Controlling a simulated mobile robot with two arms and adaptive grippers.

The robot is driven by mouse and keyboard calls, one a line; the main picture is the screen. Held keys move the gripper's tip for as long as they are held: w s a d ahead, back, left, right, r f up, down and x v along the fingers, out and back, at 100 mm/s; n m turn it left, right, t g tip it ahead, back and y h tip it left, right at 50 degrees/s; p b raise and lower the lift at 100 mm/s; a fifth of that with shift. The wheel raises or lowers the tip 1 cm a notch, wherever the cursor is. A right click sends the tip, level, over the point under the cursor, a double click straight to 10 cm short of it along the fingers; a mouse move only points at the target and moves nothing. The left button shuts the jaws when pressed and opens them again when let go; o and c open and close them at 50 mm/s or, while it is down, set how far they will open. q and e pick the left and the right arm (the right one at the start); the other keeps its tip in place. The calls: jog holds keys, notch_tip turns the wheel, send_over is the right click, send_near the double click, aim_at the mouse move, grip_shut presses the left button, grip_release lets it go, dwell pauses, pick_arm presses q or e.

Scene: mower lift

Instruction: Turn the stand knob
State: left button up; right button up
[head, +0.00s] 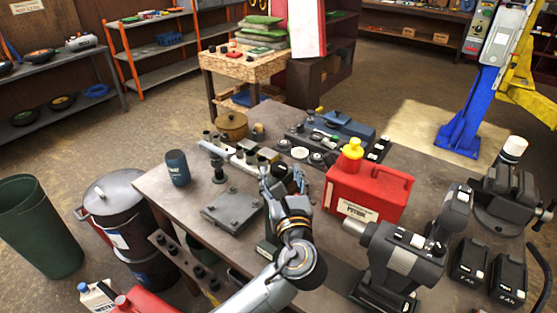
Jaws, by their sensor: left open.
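My left gripper (281,183) is open over the middle of the workbench (180,200), its fingers pointing away from me among dark tools. Whether its fingers touch anything is hard to tell. I cannot surely pick out the stand knob. A small black upright piece (218,168) stands to the left of the gripper, behind a flat grey metal plate (232,210) with bolts on it. A dark block (284,170) lies just beyond the fingers, partly hidden by them. My right gripper is not in view.
A red fuel can (368,192) with a yellow cap stands close right of my gripper. A dark power tool (405,258) sits in front of it. A blue cup (177,167) stands at the bench's left edge. Bins and the blue lift post (480,105) flank the bench.

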aim_at(280, 170)
pick_arm(q)
jog(key=shift+w+a+p, duration=0.15)
jog(key=shift+w+p, duration=0.05)
jog(key=shift+w, duration=0.7)
jog(key=shift+w+a+p, duration=0.1)
jog(key=shift+w+p, duration=0.05)
jog(key=shift+w, duration=0.7)
jog(key=c, duration=1.2)
